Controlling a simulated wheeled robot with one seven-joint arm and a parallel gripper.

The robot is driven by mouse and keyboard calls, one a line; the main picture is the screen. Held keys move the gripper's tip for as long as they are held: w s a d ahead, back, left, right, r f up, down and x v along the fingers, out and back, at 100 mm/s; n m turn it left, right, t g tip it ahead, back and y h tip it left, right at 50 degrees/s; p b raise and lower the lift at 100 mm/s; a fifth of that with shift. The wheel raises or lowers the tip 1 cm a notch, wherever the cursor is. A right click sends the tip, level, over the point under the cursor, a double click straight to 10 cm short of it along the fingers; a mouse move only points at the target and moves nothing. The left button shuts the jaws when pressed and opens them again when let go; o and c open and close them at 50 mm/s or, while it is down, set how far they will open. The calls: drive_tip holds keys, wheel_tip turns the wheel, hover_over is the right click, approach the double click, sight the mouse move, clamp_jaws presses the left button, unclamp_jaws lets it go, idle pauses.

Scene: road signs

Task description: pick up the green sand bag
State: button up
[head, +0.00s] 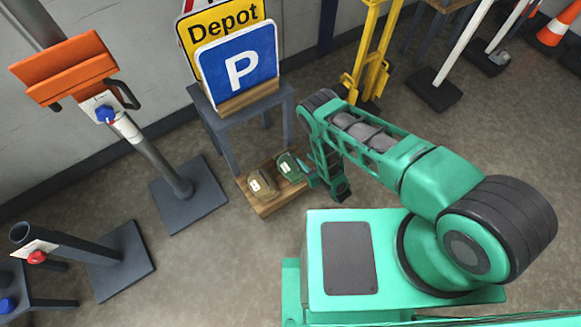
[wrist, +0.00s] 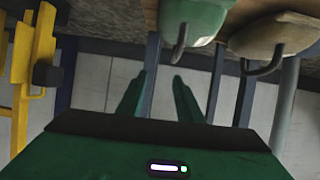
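The green sand bag (head: 288,165) lies on a low wooden board (head: 270,207) on the floor, beside a tan sand bag (head: 261,184). In the wrist view the green bag (wrist: 198,20) shows at the top, with a dark curved handle. The tan bag (wrist: 275,35) is to its right there. My gripper (wrist: 158,85) is open, its two green fingers apart with nothing between them. In the head view my gripper is just right of the green bag, partly hidden by my arm. I cannot tell whether it touches the bag.
A blue-grey table (head: 222,128) with a blue P sign (head: 238,70) and a yellow Depot sign (head: 225,17) stands behind the board. A yellow stand (head: 370,50) is behind my arm. A post with an orange top (head: 65,65) stands left. Floor is clear in front of the board.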

sight(294, 158)
drive_tip(key=shift+y, duration=0.5)
drive_tip(key=a+f, duration=0.1)
drive_tip(key=f, duration=0.1)
drive_tip(key=a+f, duration=0.2)
drive_tip(key=shift+s+f, duration=0.1)
drive_tip(key=shift+x, duration=2.75)
drive_tip(key=shift+r, duration=0.2)
drive_tip(key=shift+c, duration=0.4)
clamp_jaws()
